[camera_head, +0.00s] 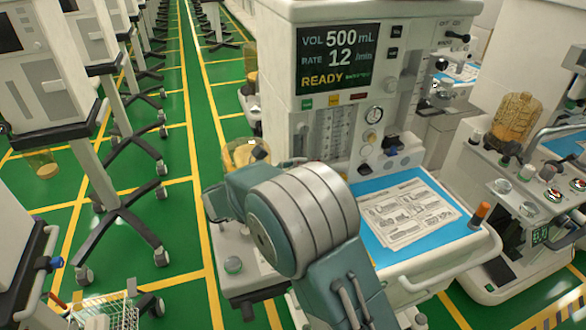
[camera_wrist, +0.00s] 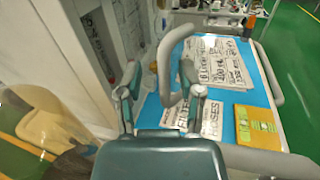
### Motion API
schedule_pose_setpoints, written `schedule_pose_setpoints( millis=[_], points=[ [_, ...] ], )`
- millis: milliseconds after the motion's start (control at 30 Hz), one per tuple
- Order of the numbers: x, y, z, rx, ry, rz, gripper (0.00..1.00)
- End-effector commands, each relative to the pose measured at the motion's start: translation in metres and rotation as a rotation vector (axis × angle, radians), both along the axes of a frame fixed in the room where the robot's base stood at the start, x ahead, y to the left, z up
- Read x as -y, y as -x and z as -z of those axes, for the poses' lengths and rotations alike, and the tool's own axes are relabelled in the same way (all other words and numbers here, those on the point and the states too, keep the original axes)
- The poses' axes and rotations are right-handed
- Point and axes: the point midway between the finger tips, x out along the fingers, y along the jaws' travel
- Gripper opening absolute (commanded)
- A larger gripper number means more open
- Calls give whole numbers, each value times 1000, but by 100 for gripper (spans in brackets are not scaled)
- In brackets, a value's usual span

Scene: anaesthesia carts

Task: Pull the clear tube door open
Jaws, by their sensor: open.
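The clear tube door (camera_head: 325,133) is on the front of the anaesthesia machine, below the display, over a panel of vertical tubes. It looks closed. In the wrist view a marked tube panel (camera_wrist: 98,45) shows at the upper left. My gripper (camera_wrist: 160,74) is open, with one finger on each side of a grey curved handle (camera_wrist: 178,42). Contact with the handle cannot be made out. In the head view my arm covers the area below the door, and my gripper's fingers do not show clearly.
A blue-topped work surface (camera_head: 375,190) with printed sheets (camera_head: 408,212) juts out right of my arm. A yellow booklet (camera_wrist: 257,127) lies on it in the wrist view. An amber container (camera_head: 245,153) stands at the machine's left.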

Motion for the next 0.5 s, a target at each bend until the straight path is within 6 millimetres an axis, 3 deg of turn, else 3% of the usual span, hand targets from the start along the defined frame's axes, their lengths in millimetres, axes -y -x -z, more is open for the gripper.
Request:
schedule_pose_setpoints(
  millis=[167,500],
  points=[
    [-7,5,0,-1,-1,-2,48],
    [-61,47,1,0,0,-4,48]
  ],
)
